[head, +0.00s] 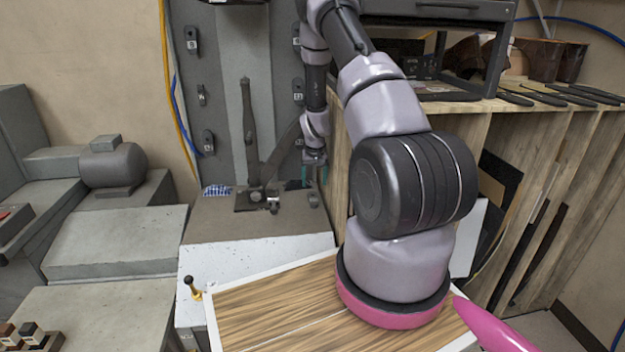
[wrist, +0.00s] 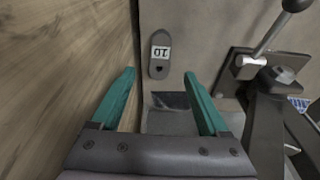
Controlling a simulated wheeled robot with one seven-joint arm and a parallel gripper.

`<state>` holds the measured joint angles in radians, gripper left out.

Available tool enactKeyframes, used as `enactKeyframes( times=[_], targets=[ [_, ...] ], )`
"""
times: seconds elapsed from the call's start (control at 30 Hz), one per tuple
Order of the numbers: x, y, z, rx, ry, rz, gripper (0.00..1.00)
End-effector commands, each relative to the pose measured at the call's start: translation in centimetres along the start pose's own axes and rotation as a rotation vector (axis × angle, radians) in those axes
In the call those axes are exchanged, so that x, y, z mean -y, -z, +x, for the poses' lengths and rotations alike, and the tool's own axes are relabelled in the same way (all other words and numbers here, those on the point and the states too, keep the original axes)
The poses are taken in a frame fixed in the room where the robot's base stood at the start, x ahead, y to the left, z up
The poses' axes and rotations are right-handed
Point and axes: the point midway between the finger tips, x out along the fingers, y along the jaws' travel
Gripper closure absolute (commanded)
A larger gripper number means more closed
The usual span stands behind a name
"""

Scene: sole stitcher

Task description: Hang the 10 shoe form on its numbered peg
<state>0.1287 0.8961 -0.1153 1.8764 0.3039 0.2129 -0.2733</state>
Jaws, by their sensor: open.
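My gripper (head: 314,178) is open, with teal fingers pointing down beside the grey machine column; the wrist view also shows it (wrist: 159,76), with nothing between the fingers. In the head view, similar numbered plates (head: 192,40) line both sides of the column.
A wooden panel (wrist: 70,60) stands close to the left of my gripper in the wrist view. A machine lever (wrist: 270,35) and bracket are to the right. In the head view, a wood-topped table (head: 270,310) and wooden shelving (head: 570,150) flank my arm.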

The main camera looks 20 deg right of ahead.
Motion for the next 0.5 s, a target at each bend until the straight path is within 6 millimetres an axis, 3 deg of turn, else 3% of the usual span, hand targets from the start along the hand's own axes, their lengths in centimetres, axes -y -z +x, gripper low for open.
enactKeyframes(
  times=[0.5],
  targets=[
    [0.0, -0.1, 5.6, 0.002, 0.001, 0.000, 0.22]
  ],
)
